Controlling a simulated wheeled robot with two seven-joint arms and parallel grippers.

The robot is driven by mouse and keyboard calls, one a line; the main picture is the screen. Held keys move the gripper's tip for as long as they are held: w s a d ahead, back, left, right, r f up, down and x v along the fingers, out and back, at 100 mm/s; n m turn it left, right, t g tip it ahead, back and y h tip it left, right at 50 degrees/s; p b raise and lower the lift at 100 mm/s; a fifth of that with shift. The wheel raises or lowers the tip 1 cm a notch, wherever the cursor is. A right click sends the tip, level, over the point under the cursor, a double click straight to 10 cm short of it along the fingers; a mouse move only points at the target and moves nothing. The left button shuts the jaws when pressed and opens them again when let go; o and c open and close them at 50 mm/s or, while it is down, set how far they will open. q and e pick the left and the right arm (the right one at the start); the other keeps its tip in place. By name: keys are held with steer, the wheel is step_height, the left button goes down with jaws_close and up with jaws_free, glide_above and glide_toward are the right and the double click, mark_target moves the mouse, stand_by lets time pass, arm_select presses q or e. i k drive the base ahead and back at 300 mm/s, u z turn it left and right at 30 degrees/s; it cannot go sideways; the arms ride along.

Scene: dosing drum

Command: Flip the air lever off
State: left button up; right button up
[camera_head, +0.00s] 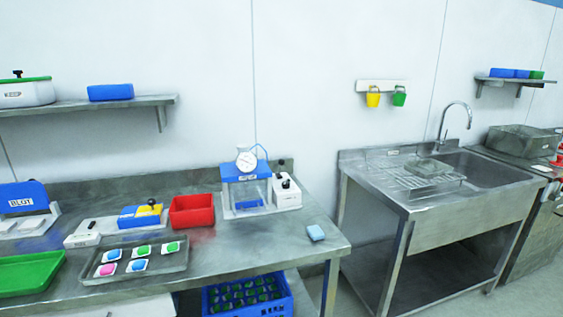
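A blue-topped device (246,172) with a clear front and a round white gauge (246,160) stands near the right end of the steel bench. A blue hose loops from the gauge. A white box (287,197) stands against its right side, with a small black-knobbed lever (285,183) on it. Another dark knob shows just above and behind the lever. Which of these is the air lever, and its on or off position, are too small to tell. Neither of my grippers is in view.
Left of the device on the bench (225,262) are a red bin (192,211), a steel tray (135,262) with several colored pieces, and a green tray (30,272). A sink (480,170) stands farther right, across a gap.

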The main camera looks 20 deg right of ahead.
mark_target(280, 162)
steer(key=z, duration=0.55)
steer(key=i, duration=1.05)
steer(key=u, duration=0.3)
